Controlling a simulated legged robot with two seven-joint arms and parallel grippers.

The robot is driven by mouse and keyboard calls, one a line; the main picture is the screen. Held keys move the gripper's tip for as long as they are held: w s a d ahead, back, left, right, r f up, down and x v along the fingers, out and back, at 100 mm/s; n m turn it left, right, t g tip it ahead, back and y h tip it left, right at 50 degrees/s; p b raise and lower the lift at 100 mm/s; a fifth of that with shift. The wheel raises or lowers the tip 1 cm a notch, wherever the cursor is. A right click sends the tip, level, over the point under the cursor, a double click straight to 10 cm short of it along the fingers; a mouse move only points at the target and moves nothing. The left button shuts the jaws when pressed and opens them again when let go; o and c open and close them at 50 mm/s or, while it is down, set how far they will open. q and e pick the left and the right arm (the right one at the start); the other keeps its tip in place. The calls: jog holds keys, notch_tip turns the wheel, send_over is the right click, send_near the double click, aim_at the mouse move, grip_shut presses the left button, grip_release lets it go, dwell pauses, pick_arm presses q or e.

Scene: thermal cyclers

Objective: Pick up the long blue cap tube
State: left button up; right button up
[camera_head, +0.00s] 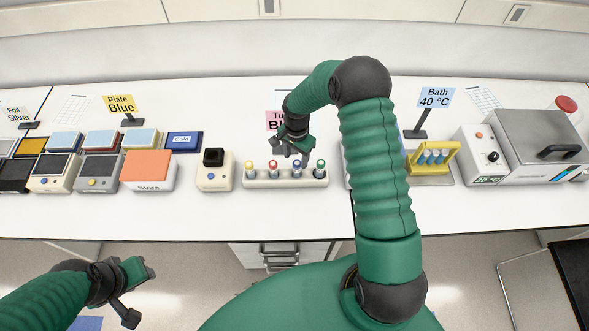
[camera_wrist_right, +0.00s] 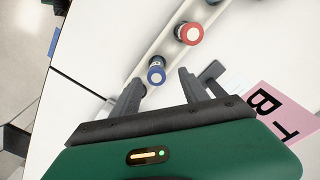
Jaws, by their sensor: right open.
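The blue-capped tube (camera_head: 297,166) stands upright in a white rack (camera_head: 262,183), between a red-capped tube (camera_head: 273,168) and a green-capped tube (camera_head: 320,168). My right gripper (camera_head: 291,151) is open just above and behind the blue cap, partly covering it in the head view. In the right wrist view the blue cap (camera_wrist_right: 155,75) lies between the two spread fingers, with no clear contact. The red cap (camera_wrist_right: 188,34) is beyond the fingertips there. My left gripper (camera_head: 136,292) is open and empty, low at the left, off the table's front edge.
A yellow-capped tube (camera_head: 250,169) stands at the rack's left end. A small white device (camera_head: 214,178) is left of the rack. A yellow tube holder (camera_head: 434,160) and a water bath (camera_head: 540,148) stand at the right. A pink sign (camera_head: 274,121) stands behind the rack.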

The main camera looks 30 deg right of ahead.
aim_at(299, 162)
jog(key=f, duration=0.2)
jog(key=d+f+p, duration=0.1)
jog(key=shift+s+f, duration=0.2)
jog(key=shift+s, duration=0.05)
jog(key=f, duration=0.3)
jog(key=shift+a+p, duration=0.3)
jog(key=shift+p, duration=0.1)
jog(key=shift+w+a+f, duration=0.1)
jog(key=shift+a+f, duration=0.05)
jog(key=shift+f, duration=0.15)
jog(key=shift+a, duration=0.15)
jog(key=c, duration=0.4)
jog(key=shift+d, duration=0.4)
jog(key=c, duration=0.5)
jog(key=shift+c, duration=1.1)
pick_arm(q)
jog(key=shift+s+d+r, duration=0.1)
jog(key=shift+d+r, duration=0.15)
jog(key=shift+r, duration=0.3)
jog(key=shift+s+d+r, duration=0.1)
jog(key=shift+d+r, duration=0.1)
jog(key=shift+r, duration=0.3)
pick_arm(e)
jog(key=shift+a, duration=0.1)
grip_shut()
